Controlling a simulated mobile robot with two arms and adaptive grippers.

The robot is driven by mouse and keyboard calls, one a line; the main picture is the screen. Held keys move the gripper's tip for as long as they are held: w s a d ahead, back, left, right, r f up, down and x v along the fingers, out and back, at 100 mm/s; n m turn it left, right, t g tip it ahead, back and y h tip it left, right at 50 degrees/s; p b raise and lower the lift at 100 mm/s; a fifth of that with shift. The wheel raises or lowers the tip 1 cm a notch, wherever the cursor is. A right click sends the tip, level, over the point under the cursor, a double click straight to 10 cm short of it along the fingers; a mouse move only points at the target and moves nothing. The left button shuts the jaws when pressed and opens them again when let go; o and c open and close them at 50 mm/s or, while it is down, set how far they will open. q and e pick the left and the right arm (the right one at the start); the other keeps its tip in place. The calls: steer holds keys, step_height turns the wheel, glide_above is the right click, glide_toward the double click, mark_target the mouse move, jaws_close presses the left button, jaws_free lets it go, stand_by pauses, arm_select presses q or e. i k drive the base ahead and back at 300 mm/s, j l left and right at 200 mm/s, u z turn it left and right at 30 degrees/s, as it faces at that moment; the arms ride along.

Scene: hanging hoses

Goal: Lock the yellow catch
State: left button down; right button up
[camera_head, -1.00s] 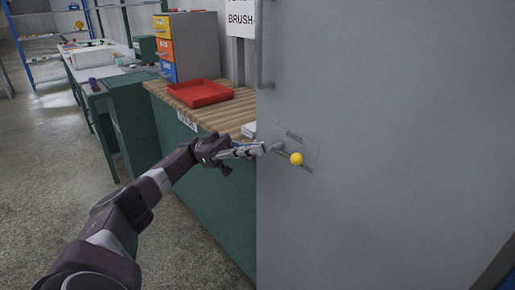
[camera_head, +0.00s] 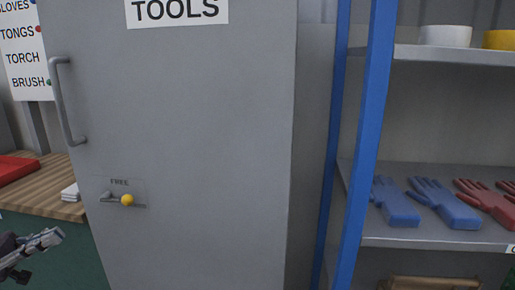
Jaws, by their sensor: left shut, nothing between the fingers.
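The yellow catch has a round yellow knob (camera_head: 127,200) on a short grey lever on the grey cabinet door (camera_head: 200,130). The lever lies nearly level, with its pivot (camera_head: 106,197) at the left and the knob to the right. The small plate behind it has a label above the lever that appears to read "FREE". My left gripper (camera_head: 56,238) is at the lower left edge of the view, shut and empty. In the picture it is left of and below the catch, apart from it. My right gripper is not in view.
The door bears a TOOLS sign (camera_head: 177,10) and a long handle (camera_head: 66,102). A wooden worktop (camera_head: 42,192) with a red tray (camera_head: 14,169) is at the left. A blue-framed shelf (camera_head: 362,130) with blue gloves (camera_head: 398,203) and red gloves (camera_head: 487,203) stands at the right.

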mark_target(127, 200)
steer(key=k, duration=1.1)
